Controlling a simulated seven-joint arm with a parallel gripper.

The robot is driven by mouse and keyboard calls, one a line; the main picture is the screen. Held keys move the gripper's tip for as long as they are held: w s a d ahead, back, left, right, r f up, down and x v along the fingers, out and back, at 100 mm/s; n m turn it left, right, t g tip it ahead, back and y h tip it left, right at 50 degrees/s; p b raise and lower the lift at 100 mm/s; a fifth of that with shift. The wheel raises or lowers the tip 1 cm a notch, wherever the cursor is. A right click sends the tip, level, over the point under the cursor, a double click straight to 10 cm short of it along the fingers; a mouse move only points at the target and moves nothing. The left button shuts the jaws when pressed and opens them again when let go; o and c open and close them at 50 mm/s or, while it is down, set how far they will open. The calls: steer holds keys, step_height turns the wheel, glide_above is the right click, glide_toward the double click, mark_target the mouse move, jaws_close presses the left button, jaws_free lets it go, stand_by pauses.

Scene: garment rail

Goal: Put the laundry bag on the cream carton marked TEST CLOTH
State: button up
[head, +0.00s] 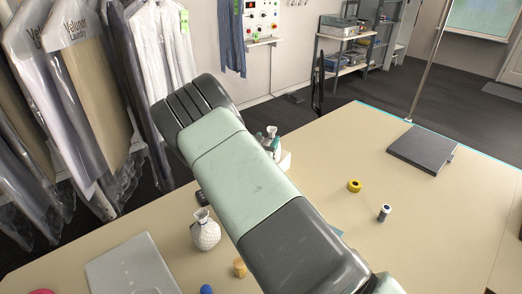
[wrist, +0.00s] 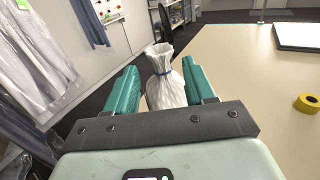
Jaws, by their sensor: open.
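A white laundry bag (wrist: 165,88) with a dark blue tie round its neck stands upright between the fingers of my gripper (wrist: 160,70) in the wrist view. The teal fingers are open on either side of it; I cannot tell whether they touch it. A second white tied bag or vase (head: 205,232) stands at the near left.
Covered garments (head: 85,90) hang at the left. A grey panel (head: 132,270) and wooden cylinder (head: 239,267) lie near. The table's right side is mostly clear.

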steer(key=v, duration=0.6)
steer(key=s+d+r+m+g+h, duration=0.4)
steer(key=s+d+r+m+g, duration=0.2)
steer(key=d+r+m, duration=0.4)
steer(key=s+d+r+m+g+h, duration=0.3)
steer(key=s+d+r+m+g, duration=0.3)
steer(key=d+r+m, duration=0.4)
steer(key=s+d+r+m+g+y, duration=0.2)
steer(key=s+m+y, duration=0.1)
steer(key=s, duration=0.4)
steer(key=s+d+r+m+g+y, duration=0.1)
steer(key=s+d+r+m+y, duration=0.2)
steer(key=s, duration=0.4)
steer(key=s+a+r+m+t+y, duration=0.3)
steer(key=s+a+m+y, duration=0.2)
steer(key=s+a, duration=0.3)
steer(key=s+m, duration=0.1)
steer(key=s, duration=0.2)
steer(key=shift+m+y, duration=0.3)
